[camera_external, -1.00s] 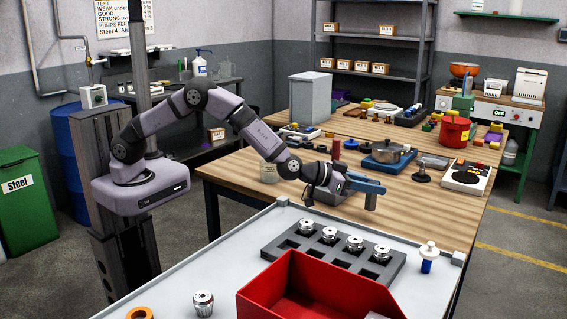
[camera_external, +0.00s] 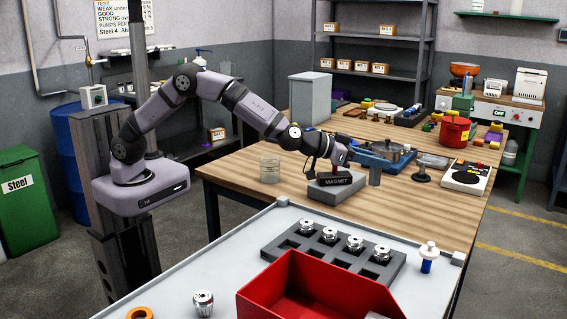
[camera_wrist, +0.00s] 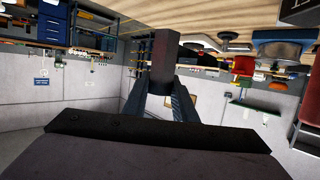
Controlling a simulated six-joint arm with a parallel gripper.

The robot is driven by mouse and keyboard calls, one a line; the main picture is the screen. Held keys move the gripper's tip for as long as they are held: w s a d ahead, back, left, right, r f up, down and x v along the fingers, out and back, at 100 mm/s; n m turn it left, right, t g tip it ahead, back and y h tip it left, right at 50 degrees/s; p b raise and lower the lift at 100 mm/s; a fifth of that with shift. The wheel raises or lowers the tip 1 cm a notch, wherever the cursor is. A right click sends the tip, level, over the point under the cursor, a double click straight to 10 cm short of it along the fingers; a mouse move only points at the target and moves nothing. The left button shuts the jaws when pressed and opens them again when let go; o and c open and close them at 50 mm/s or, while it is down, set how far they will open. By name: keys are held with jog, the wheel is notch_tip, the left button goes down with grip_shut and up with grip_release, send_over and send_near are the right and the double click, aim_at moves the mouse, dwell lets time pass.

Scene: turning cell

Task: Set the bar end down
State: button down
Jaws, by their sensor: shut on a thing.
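My gripper (camera_external: 373,161) is over the wooden bench in the external view, behind a block marked MAGNET. It is shut on the bar end (camera_external: 375,177), a short grey piece that hangs upright below the fingertips. In the wrist view the bar end (camera_wrist: 165,60) is a dark, square-sided piece between the two fingers of my gripper (camera_wrist: 166,95). It appears to be held above the bench top; the exact gap under it cannot be told.
Bare bench lies to the left, around a glass jar (camera_external: 269,169).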

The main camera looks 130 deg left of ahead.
jog(key=s+a+r+n+g+y+b, duration=0.2)
jog(key=s+a, duration=2.1)
jog(key=a, duration=0.1)
jog(key=s+a+f+n+g+b, duration=0.1)
jog(key=s+a, duration=0.1)
jog(key=s, duration=0.5)
jog(key=s+a+f, duration=0.2)
jog(key=s, duration=0.5)
jog(key=shift+w+a+f, duration=0.1)
jog(key=shift+w+f, duration=0.05)
jog(key=shift+f, duration=2.25)
jog(key=shift+w+a+f, duration=0.1)
jog(key=shift+f, duration=2.25)
jog(key=shift+f, duration=0.2)
jog(key=c, duration=1.6)
grip_release()
jog(key=shift+f, duration=0.15)
jog(key=shift+o, duration=0.8)
jog(key=shift+d, duration=0.1)
jog(key=shift+s+r, duration=0.1)
jog(key=shift+r, duration=0.15)
